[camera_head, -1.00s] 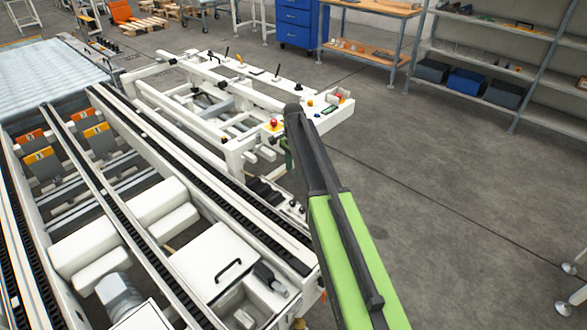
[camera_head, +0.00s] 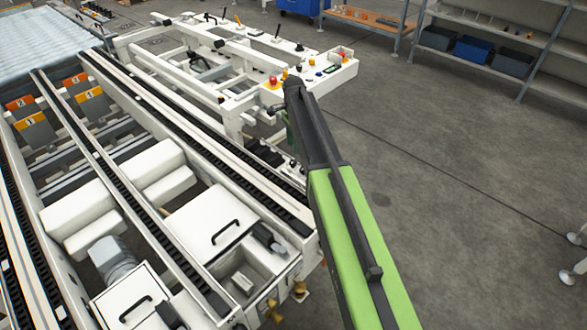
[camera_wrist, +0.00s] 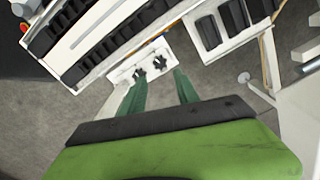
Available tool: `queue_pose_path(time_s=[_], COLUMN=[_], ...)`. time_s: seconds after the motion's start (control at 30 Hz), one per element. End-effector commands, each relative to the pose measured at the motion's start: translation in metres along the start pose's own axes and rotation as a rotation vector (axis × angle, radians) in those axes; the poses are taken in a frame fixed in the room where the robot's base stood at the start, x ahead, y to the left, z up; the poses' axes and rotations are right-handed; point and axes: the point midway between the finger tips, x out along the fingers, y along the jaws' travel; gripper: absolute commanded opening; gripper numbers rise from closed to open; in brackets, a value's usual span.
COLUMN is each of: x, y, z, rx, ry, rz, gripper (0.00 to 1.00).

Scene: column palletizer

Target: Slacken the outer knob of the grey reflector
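In the wrist view, two dark star-shaped knobs, one on the left (camera_wrist: 139,75) and one on the right (camera_wrist: 160,63), sit on a small white plate (camera_wrist: 150,55) at the conveyor's edge. I cannot tell which is the outer one, and no grey reflector body stands out clearly. My gripper (camera_wrist: 161,78) points at this plate. Its two green fingers are apart with nothing between them, and the knobs appear just beyond the tips, nearer the left finger. In the head view the green fingers show small and dark below the end of my arm, beside the conveyor frame.
The conveyor frame (camera_head: 180,125) with black chain tracks fills the left. A white control panel (camera_head: 318,75) with a red button (camera_head: 272,82) stands just beyond my arm's end. A levelling foot (camera_wrist: 243,78) shows right of the fingers. Grey floor (camera_head: 450,200) on the right is open.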

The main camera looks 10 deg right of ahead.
Motion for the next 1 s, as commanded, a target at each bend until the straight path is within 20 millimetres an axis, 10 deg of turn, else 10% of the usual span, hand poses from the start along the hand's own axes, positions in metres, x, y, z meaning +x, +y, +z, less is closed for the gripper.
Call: queue_pose_path(time_s=[0.4, 0.73, 1.0], x=[0.085, 0.086, 0.086], y=[0.0, 0.0, 0.0], z=[0.0, 0.0, 0.0], rx=[0.0, 0.0, 0.0], ry=[0.0, 0.0, 0.0], rz=[0.0, 0.0, 0.0], gripper=[0.37, 0.37, 0.03])
